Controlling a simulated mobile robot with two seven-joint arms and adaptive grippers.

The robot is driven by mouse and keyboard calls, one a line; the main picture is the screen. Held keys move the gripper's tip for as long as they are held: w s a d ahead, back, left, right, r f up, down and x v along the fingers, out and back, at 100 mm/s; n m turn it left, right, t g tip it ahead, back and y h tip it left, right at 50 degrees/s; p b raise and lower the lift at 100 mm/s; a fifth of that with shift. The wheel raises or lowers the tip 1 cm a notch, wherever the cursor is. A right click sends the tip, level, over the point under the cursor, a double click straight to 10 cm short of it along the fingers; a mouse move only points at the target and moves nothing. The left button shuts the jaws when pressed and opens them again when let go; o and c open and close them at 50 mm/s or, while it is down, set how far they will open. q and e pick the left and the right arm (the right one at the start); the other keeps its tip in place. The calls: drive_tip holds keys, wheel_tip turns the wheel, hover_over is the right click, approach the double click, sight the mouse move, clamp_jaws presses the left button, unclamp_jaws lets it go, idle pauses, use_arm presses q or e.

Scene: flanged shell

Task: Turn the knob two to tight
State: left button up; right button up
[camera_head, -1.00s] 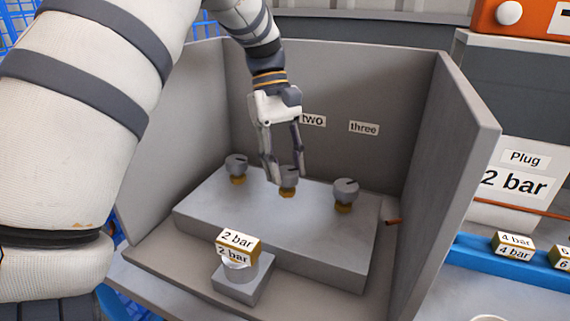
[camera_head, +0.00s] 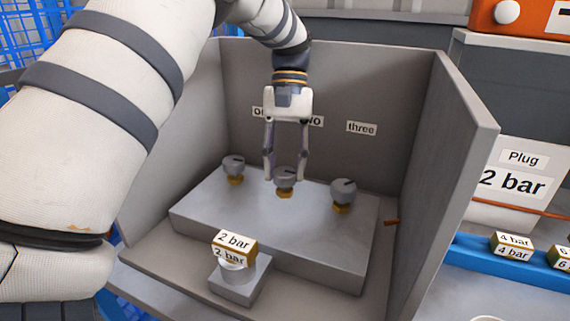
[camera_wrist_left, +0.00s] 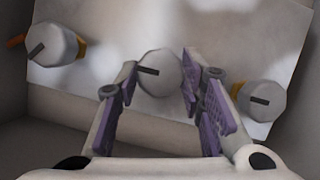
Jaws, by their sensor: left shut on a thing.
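Knob two (camera_head: 286,176) is the middle grey knob on a brass base, on the grey block (camera_head: 272,236) inside the shell. My left gripper (camera_head: 286,178) reaches down from above with one finger on each side of this knob, and it is shut on it. In the left wrist view, knob two (camera_wrist_left: 160,74) sits between the purple finger pads of the left gripper (camera_wrist_left: 158,88), its dark mark visible on top. Knob one (camera_head: 234,165) stands to the left and knob three (camera_head: 343,192) to the right. My right gripper is not in view.
Grey shell walls (camera_head: 412,165) enclose the block at the back and sides. A block labelled 2 bar (camera_head: 235,248) sits on a small pedestal in front. A blue rail (camera_head: 470,254) with labelled blocks and a Plug 2 bar sign (camera_head: 517,182) are at right.

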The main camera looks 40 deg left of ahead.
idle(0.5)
use_arm(q)
drive_tip(key=o, duration=1.2)
drive_tip(key=shift+c, duration=0.2)
drive_tip(key=v, duration=0.7)
drive_tip(key=shift+r, duration=0.3)
drive_tip(key=shift+w, duration=0.1)
